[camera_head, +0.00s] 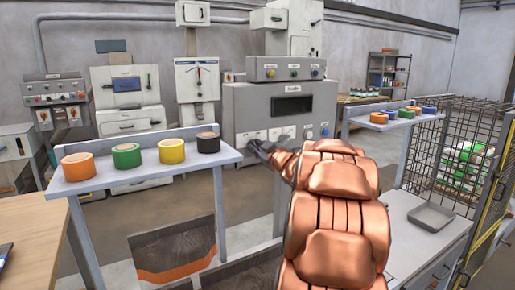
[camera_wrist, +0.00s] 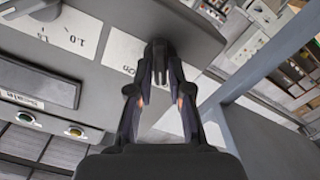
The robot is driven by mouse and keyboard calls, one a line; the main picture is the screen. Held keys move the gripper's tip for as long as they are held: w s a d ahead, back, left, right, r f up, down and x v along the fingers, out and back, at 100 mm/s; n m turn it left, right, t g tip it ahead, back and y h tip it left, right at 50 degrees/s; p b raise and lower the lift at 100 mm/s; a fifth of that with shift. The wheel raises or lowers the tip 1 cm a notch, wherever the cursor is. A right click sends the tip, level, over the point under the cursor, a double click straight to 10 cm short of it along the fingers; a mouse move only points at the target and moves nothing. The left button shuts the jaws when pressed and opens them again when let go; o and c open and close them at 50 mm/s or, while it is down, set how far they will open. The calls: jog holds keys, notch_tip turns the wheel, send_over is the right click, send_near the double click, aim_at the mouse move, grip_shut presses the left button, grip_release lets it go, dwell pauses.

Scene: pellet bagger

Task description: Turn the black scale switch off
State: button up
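The black scale switch (camera_wrist: 158,46) is a small dark knob on a white label plate marked "On" (camera_wrist: 118,62) in the wrist view. My gripper (camera_wrist: 160,76) has its two fingers drawn close together around the knob, which sits between the tips. The fingers hide much of the switch and part of its label, so its exact angle is hard to read. In the head view my gripper (camera_head: 258,148) is at the front of the grey machine (camera_head: 295,105), at its lower left panel; my arm hides part of it.
A shelf (camera_head: 140,172) with several coloured tape rolls stands to the left. A grey tray (camera_head: 432,217) lies on the bench at the right.

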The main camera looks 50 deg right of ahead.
jog(key=shift+o, duration=1.4)
jog(key=shift+s, duration=0.1)
jog(key=v, duration=1.1)
jog(key=shift+s, duration=0.35)
jog(key=shift+a, duration=0.1)
